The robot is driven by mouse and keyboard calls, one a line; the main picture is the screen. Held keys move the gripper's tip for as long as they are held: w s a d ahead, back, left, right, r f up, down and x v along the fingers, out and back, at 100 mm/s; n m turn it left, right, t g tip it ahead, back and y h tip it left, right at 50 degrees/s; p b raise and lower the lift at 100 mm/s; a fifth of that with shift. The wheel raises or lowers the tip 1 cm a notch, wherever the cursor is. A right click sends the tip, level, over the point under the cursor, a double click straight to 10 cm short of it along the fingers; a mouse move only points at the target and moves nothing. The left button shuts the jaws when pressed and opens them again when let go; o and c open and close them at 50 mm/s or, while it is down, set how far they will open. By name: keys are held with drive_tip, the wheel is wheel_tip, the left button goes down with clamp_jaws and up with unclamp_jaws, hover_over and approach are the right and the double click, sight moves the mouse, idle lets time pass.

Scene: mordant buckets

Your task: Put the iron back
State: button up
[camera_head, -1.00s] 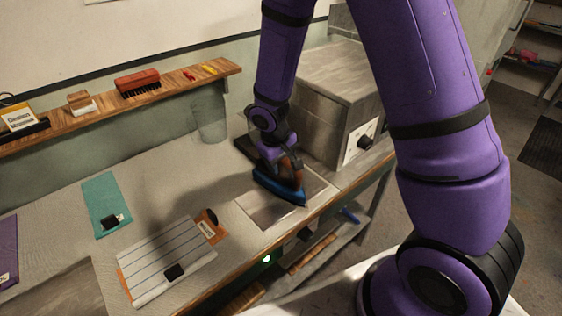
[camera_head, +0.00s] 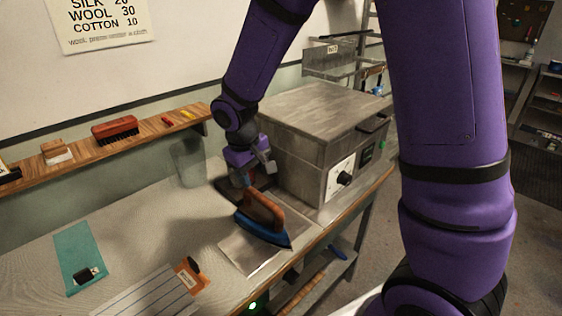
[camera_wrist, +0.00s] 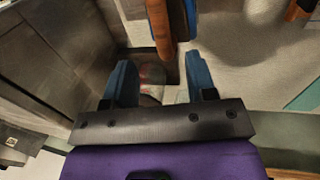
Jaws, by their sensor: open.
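The iron (camera_head: 262,232) has a blue body and a brown handle (camera_head: 264,207). In the head view it appears to sit on a pale metal plate (camera_head: 240,262) set in the worktop, its tip towards the front right. My gripper (camera_head: 250,172) is open and empty, just behind and above the handle. In the wrist view the two blue fingers (camera_wrist: 159,64) stand apart, and the iron's handle (camera_wrist: 159,28) lies ahead of them near the top edge, not between them. A dark flat pad (camera_head: 225,187) lies behind the iron, partly hidden by my gripper.
A grey metal box with a dial (camera_head: 320,160) stands close to the right of my gripper. A clear jar (camera_head: 188,162) stands behind left, below a wooden shelf (camera_head: 150,135) with a brush (camera_head: 115,130). A striped board (camera_head: 150,293) and teal card (camera_head: 80,255) lie at front left.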

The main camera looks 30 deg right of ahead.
drive_tip(key=s+d+r+m+t+y, duration=0.1)
drive_tip(key=s+d+r, duration=0.3)
drive_tip(key=s+r, duration=0.6)
drive_tip(key=s+d+r+m+t+y, duration=0.1)
drive_tip(key=s+d+r, duration=0.4)
drive_tip(key=s+r, duration=0.6)
drive_tip(key=s+m+t, duration=0.1)
drive_tip(key=s+t, duration=0.1)
drive_tip(key=shift+d+r+m+t, duration=0.25)
drive_tip(key=shift+r+m+t, duration=0.05)
drive_tip(key=shift+t, duration=0.1)
idle(1.0)
